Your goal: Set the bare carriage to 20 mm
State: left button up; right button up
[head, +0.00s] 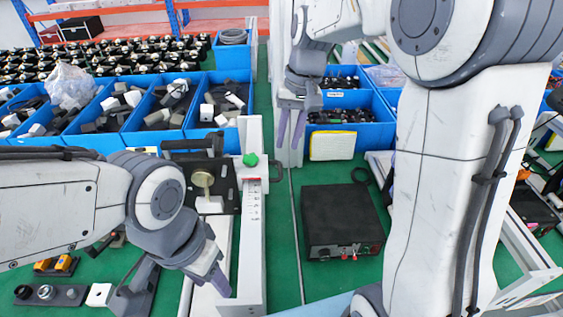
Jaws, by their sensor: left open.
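A white rail with a printed scale (253,215) runs front to back left of centre. Near its far end sits a small white carriage with red edges (252,172) and a green knob (250,160); nothing is visibly mounted on it. The scale figures are too small to read. To its left is a black plate (226,185) with a brass-coloured knob (203,179). My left gripper (176,284) is open and empty, low at the near left end of the rail, apart from the carriage. My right gripper (291,128) has its fingers apart, empty, beyond and right of the carriage.
A black box with red terminals (342,220) stands right of the rail.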

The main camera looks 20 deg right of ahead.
aim_at(280, 170)
jog(key=f, duration=0.2)
jog(key=a+f, duration=0.1)
jog(key=f, duration=0.5)
jog(key=shift+a+p, duration=0.2)
jog(key=shift+p, duration=0.15)
jog(key=shift+c, duration=0.4)
grip_shut()
jog(key=shift+r, duration=0.1)
dwell(0.5)
